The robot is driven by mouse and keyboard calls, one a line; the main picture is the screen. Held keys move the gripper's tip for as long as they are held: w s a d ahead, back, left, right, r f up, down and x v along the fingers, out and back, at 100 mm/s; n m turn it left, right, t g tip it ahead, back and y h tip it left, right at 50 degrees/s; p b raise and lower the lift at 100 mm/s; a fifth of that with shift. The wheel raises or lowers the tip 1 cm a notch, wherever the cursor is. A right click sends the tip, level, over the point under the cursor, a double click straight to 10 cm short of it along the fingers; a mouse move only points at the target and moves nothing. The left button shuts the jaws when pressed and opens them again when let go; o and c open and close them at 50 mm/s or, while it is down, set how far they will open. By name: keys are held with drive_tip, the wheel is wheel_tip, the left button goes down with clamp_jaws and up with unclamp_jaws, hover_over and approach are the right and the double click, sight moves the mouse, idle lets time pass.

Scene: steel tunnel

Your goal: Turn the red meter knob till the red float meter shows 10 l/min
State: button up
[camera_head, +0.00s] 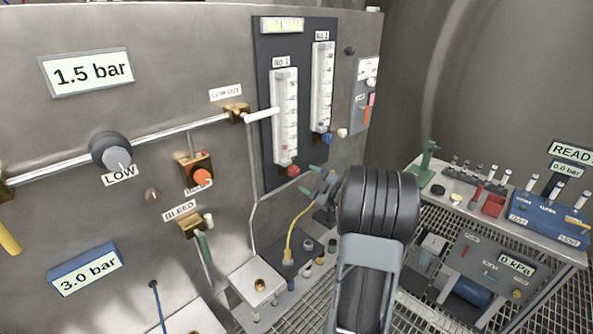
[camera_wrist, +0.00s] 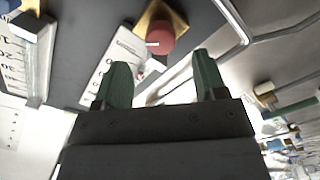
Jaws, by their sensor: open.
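The red float meter (camera_head: 285,112), labelled No 1, stands on a dark upright panel. Its scale is too small to read surely; something red shows low in its tube. The red meter knob (camera_head: 293,170) sits just below it. In the wrist view the red knob (camera_wrist: 160,40) stands out from a brass fitting, ahead of my gripper and roughly between the finger lines. My gripper (camera_head: 307,179) is open, right beside the knob. Its two green fingers (camera_wrist: 161,80) are wide apart with nothing between them. I see no contact with the knob.
A second meter (camera_head: 322,87) with a blue knob (camera_head: 326,139) is just to the right. An orange-red knob (camera_head: 202,176) on a brass block and a LOW knob (camera_head: 110,151) are left. A thin pipe (camera_head: 254,180) runs beside the panel. A cluttered bench (camera_head: 450,200) stands right.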

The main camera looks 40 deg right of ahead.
sight(297, 173)
drive_tip(key=shift+w+a+p, duration=0.2)
drive_tip(key=shift+w, duration=0.8)
drive_tip(key=shift+w+a+p, duration=0.2)
drive_tip(key=shift+w+p, duration=0.05)
drive_tip(key=shift+w, duration=0.75)
drive_tip(key=shift+w+a+p, duration=0.2)
drive_tip(key=shift+w, duration=0.8)
drive_tip(key=c, duration=0.9)
drive_tip(key=shift+m+b, duration=0.35)
drive_tip(key=shift+m, duration=0.75)
drive_tip(key=o, duration=0.9)
drive_tip(key=s+d+b, duration=0.2)
drive_tip(key=s+b, duration=0.1)
drive_tip(key=s, duration=1)
drive_tip(key=shift+s+d, duration=0.2)
drive_tip(key=shift+s, duration=0.1)
